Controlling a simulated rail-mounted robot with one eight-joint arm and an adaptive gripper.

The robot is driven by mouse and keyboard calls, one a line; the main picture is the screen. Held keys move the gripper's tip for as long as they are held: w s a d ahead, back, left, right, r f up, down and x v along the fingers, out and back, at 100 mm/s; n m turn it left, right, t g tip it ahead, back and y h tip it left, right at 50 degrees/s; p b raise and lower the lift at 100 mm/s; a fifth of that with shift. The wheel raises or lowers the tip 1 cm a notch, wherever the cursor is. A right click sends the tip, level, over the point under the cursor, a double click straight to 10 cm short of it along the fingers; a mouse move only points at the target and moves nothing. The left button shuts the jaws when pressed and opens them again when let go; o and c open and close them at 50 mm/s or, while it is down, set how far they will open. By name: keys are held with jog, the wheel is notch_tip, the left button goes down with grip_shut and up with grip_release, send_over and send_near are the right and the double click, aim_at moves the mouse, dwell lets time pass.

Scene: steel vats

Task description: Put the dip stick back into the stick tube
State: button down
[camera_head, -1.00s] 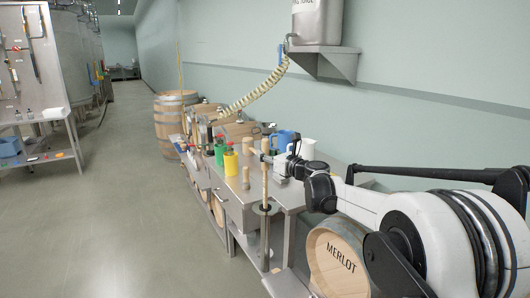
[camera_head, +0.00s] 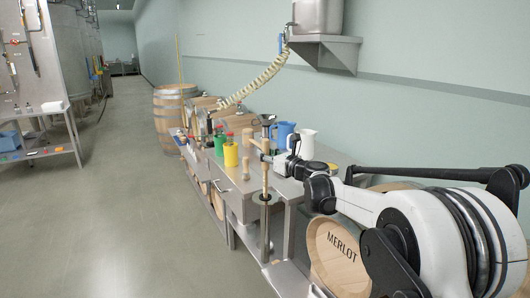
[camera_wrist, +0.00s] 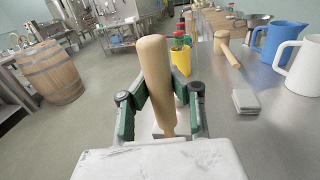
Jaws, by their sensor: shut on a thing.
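My gripper (camera_wrist: 160,105) is shut on the dip stick, whose pale wooden handle (camera_wrist: 155,70) stands nearly upright between the green-edged fingers in the wrist view. In the head view my gripper (camera_head: 272,159) is at the front edge of the steel table, with the wooden stick (camera_head: 265,178) running upright below it. The stick tube (camera_head: 265,232) stands upright by the table's side, with a dark round flange (camera_head: 265,199) at its top. The stick lines up with the flange in the head view. I cannot tell how far its lower end is inside the tube.
A Merlot barrel (camera_head: 338,255) lies beneath my arm.

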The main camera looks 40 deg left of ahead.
aim_at(265, 171)
jog(key=shift+f+b, duration=2)
jog(key=shift+f, duration=1.65)
jog(key=c, duration=1.6)
grip_release()
jog(key=shift+r, duration=0.1)
jog(key=d, duration=0.4)
jog(key=s+d, duration=0.1)
jog(key=d, duration=0.3)
jog(key=s+d, duration=0.1)
jog(key=d, duration=0.2)
jog(key=shift+s+d, duration=0.15)
jog(key=shift+d, duration=0.25)
